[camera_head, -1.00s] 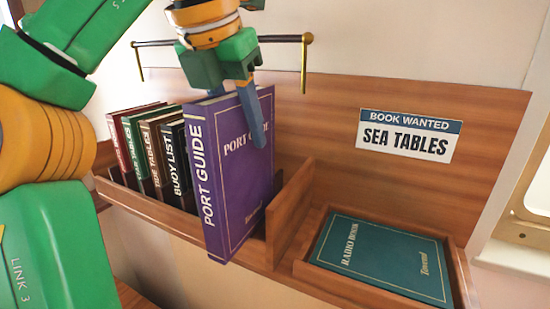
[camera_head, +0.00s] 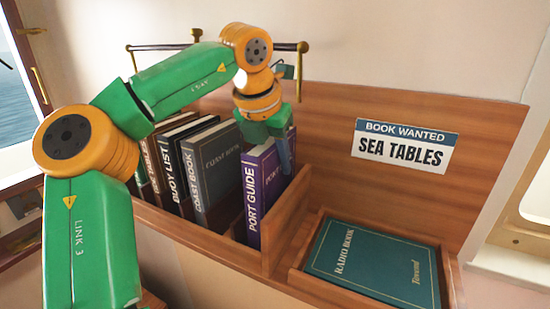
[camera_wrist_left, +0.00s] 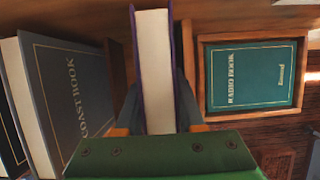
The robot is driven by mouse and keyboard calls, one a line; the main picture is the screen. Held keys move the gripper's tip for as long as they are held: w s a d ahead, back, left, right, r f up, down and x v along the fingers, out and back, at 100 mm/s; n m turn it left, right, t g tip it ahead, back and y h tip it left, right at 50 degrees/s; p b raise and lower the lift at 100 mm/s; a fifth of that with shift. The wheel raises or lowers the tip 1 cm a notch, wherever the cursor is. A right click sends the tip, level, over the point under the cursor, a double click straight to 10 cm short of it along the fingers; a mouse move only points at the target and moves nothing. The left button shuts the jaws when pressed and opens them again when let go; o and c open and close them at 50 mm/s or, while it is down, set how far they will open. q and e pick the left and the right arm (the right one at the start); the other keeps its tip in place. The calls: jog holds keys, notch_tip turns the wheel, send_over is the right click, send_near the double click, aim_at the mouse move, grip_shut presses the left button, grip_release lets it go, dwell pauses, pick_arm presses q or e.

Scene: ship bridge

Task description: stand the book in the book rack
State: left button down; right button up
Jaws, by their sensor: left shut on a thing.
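The purple Port Guide book (camera_head: 253,195) is upright at the right end of the wooden book rack (camera_head: 205,238), between the Coast Book and the rack's end divider. Its spine faces out, and its lower edge is down at the rack's front rim. I cannot tell if it rests on the rack floor. My left gripper (camera_head: 277,150) is shut on its upper part from above, with one finger visible on the right cover. In the left wrist view the page block of the book (camera_wrist_left: 154,75) shows between the two fingers (camera_wrist_left: 154,112). My right gripper is not in view.
The Coast Book (camera_head: 214,166), the Buoy List (camera_head: 176,175) and other books stand to the left, with a gap beside the Coast Book. The Radio Book (camera_head: 375,260) lies in a tray (camera_head: 450,275) at right. A sign (camera_head: 402,146) reads "Sea Tables". A rail (camera_head: 285,46) runs above.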

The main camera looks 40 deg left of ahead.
aim_at(269, 142)
pick_arm(q)
jog(key=c, duration=0.5)
grip_release()
jog(key=shift+s+d, duration=0.1)
jog(key=shift+r, duration=0.3)
jog(key=v, duration=0.6)
jog(key=shift+s+r, duration=0.2)
jog(key=shift+s+d+r, duration=0.2)
jog(key=shift+s+r, duration=0.05)
jog(key=shift+r, duration=0.1)
jog(key=shift+w+a+f, duration=0.1)
jog(key=shift+w+a, duration=0.05)
jog(key=shift+a, duration=0.05)
